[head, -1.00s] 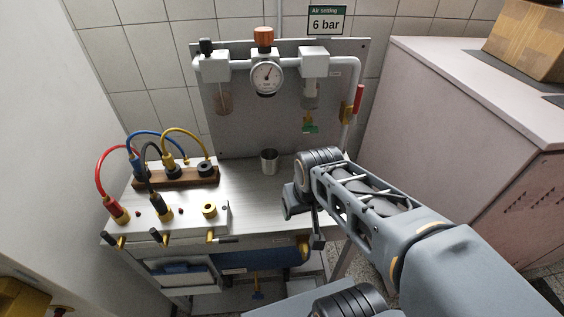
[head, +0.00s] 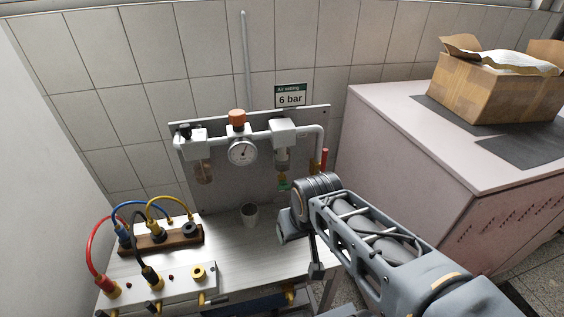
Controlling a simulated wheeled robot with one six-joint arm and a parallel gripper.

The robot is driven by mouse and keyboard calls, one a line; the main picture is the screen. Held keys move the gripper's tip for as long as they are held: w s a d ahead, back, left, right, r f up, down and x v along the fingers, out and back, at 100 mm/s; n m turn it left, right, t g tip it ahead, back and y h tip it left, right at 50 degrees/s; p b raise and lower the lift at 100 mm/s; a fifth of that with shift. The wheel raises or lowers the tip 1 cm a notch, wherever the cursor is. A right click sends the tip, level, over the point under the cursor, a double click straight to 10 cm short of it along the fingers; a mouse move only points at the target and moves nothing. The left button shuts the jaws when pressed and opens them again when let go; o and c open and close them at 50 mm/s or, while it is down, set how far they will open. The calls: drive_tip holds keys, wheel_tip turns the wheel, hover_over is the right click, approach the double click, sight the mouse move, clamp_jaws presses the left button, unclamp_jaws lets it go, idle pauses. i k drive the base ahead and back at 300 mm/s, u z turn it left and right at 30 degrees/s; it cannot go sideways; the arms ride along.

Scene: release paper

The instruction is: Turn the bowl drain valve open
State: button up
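The air unit has two clear bowls under its pipe in the head view. The right bowl (head: 283,158) hangs under a white block, with a small green and yellow drain valve (head: 285,185) at its bottom. The valve's exact angle is too small to tell. The left bowl (head: 204,173) hangs further left. My gripper (head: 303,247) is below and right of the valve in the picture, apart from it, over the bench's right part. The wrist partly hides its fingers, and their opening is not clear. I see nothing held in it.
A metal cup (head: 249,214) stands on the bench below the gauge (head: 242,152). A red-handled valve (head: 323,160) is on the right pipe. Coloured hoses (head: 100,240) fill the bench's left. A cardboard box (head: 495,88) sits on the pale cabinet (head: 400,150) at right.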

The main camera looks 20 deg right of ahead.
sight(283, 186)
drive_tip(key=z, duration=0.15)
drive_tip(key=k, duration=0.5)
drive_tip(key=u, duration=2.35)
drive_tip(key=i, duration=0.7)
drive_tip(key=z, duration=2.1)
